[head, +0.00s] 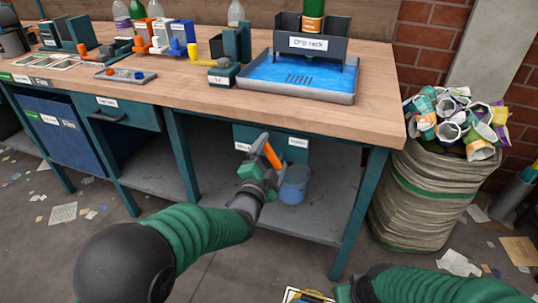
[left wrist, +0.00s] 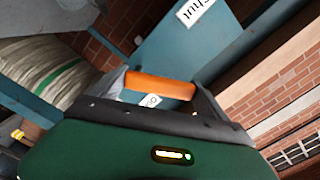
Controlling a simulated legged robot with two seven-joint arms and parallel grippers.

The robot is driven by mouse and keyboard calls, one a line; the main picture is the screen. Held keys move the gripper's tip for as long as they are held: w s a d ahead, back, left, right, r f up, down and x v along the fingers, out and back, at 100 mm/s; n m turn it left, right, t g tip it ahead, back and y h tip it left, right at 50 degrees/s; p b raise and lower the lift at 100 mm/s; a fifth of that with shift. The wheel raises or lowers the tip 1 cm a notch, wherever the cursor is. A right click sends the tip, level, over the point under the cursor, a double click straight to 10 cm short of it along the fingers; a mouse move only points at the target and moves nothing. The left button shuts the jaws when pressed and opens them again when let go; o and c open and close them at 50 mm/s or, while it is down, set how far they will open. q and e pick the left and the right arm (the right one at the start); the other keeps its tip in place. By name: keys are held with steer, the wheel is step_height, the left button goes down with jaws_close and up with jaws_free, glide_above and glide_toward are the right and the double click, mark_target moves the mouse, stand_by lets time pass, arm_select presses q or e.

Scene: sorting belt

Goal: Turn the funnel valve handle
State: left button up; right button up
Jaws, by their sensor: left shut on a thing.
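The orange valve handle (head: 272,157) is under the bench front, in front of a teal panel (head: 270,133) with a white label at each end. It slants down to the right in the head view. My left gripper (head: 262,152) is shut on the handle, which also shows as an orange bar between the fingers in the left wrist view (left wrist: 160,88). A label reading "Shut" (left wrist: 195,10) is on the teal panel there. The funnel itself is not clearly seen. My right gripper (head: 345,292) is at the bottom edge, its jaws unclear.
A blue bucket (head: 293,186) stands on the lower shelf below the handle. A drip rack over a blue tray (head: 300,97) is on the benchtop above. A full sack (head: 425,200) stands to the right. Bench legs (head: 357,215) flank the shelf.

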arm_select(q)
steer(key=m, duration=0.2)
steer(key=d+m+p, duration=0.1)
steer(key=shift+s+d+r, duration=0.1)
steer(key=shift+s, duration=0.15)
steer(key=shift+s+d+m+p, duration=0.1)
steer(key=shift+d+m+p, duration=0.1)
steer(key=shift+m, duration=0.35)
steer(key=shift+d+m+p, duration=0.1)
steer(key=shift+m+p, duration=0.1)
steer(key=shift+m, duration=0.35)
steer(key=shift+d+m, duration=0.1)
steer(key=shift+m, duration=0.3)
steer(key=shift+f, duration=0.2)
steer(key=o, duration=1.9)
steer(key=shift+c, duration=0.2)
steer(key=shift+o, duration=0.3)
steer(key=shift+r, duration=0.1)
